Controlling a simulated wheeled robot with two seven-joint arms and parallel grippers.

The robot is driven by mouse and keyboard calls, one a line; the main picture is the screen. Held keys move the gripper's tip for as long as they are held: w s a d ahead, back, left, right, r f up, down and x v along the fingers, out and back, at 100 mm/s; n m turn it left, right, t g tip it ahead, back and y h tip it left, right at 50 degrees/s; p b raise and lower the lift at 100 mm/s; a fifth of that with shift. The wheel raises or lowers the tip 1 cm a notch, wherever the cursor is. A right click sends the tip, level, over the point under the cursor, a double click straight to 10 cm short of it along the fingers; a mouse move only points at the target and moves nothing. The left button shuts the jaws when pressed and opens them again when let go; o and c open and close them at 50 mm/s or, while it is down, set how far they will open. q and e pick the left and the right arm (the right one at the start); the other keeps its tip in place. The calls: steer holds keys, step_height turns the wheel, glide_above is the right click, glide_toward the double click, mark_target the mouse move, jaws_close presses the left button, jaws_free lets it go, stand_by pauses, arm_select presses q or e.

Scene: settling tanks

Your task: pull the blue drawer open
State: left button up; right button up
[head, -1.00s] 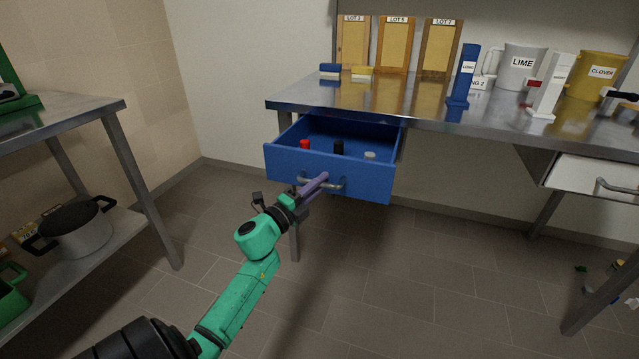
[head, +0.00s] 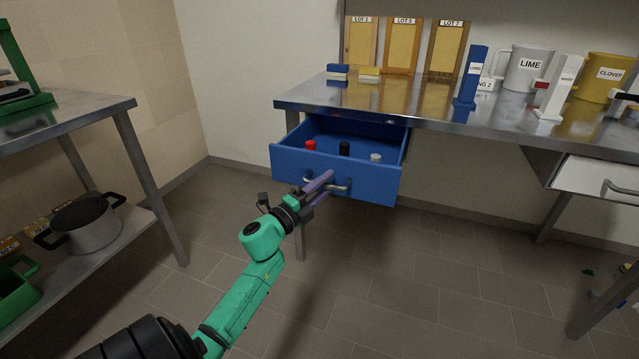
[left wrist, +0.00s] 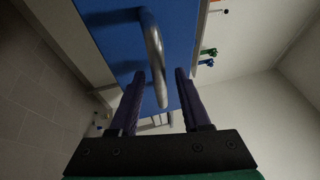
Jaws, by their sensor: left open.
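The blue drawer (head: 372,184) under the steel table stands pulled out, with its inside showing. A red, a black and a pale small item lie in it. Its grey bar handle (head: 342,188) is on the front face. My left gripper (head: 326,180) is at the handle, with purple fingers. In the left wrist view the open fingers (left wrist: 160,76) stand on either side of the curved handle (left wrist: 153,42), apart from each other, below the blue drawer front (left wrist: 108,38). I cannot tell whether either finger touches the bar. My right gripper is not in view.
The steel table (head: 420,117) carries framed boards, mugs and upright blocks. A white drawer (head: 585,176) is at the right. A steel shelf table (head: 60,118) with a pot (head: 88,226) stands at the left. The floor before the drawer is clear.

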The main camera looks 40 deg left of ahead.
arm_select(q)
steer(key=s+a+f, duration=0.1)
steer(key=s+f, duration=0.1)
steer(key=s, duration=1.2)
steer(key=shift+f, duration=0.3)
steer(key=shift+s, duration=0.1)
